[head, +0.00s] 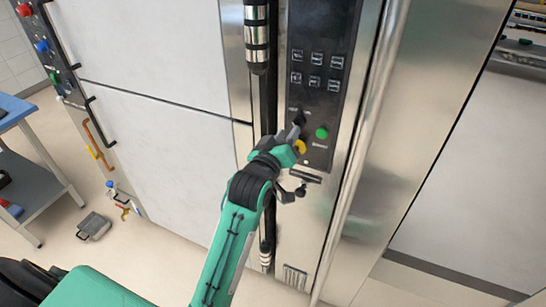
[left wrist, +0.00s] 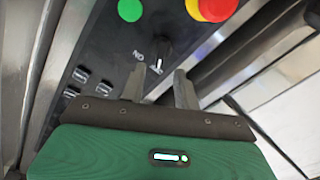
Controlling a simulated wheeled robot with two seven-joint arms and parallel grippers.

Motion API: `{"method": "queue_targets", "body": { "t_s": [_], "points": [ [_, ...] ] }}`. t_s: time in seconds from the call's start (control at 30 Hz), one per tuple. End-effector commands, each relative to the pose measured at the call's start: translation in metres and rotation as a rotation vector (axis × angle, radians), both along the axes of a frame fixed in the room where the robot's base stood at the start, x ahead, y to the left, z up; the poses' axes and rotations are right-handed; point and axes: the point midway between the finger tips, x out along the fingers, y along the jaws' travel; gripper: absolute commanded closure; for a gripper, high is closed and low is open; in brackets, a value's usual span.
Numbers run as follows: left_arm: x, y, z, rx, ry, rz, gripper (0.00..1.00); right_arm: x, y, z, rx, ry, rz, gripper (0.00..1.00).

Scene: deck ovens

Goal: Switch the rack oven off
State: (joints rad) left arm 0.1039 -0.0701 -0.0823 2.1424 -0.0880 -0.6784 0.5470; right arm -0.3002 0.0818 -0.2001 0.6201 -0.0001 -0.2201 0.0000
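The rack oven's dark control panel (head: 317,75) stands on a steel column in the head view. A black rotary switch (left wrist: 162,50) with white lettering beside it shows in the left wrist view. My left gripper (head: 297,131) is at the lower panel and partly hides the switch in the head view. In the left wrist view its two fingers (left wrist: 160,82) are apart, with the switch just beyond and between their tips; I cannot tell whether they touch it. A green button (head: 321,133) and a red-and-yellow stop button (left wrist: 212,8) are near. My right gripper is not in view.
Several small panel buttons (head: 317,70) sit above the switch. A long vertical steel bar (head: 366,130) stands right of the panel. A blue-topped table (head: 12,108) is at far left, and a grey object (head: 93,226) lies on the open floor.

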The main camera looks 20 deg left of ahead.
Motion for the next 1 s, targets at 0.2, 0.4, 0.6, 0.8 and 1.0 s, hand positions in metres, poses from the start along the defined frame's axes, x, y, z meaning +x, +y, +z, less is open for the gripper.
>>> {"method": "queue_targets", "body": {
  "t_s": [0.2,0.4,0.6,0.8,1.0],
  "points": [
    [-0.05,0.002,-0.004,-0.001,0.001,0.0,0.68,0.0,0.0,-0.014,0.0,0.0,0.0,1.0],
    [-0.083,0.003,-0.002,-0.001,0.001,0.0,0.68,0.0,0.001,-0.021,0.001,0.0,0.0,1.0],
    [-0.097,0.003,-0.001,0.0,0.0,0.0,0.68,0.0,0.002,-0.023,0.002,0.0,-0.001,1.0],
    [-0.098,0.004,0.0,0.0,0.001,0.0,0.68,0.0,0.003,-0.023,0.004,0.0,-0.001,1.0],
    [-0.098,0.004,0.0,0.0,0.001,0.0,0.68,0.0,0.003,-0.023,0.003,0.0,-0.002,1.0]
  ]
}}
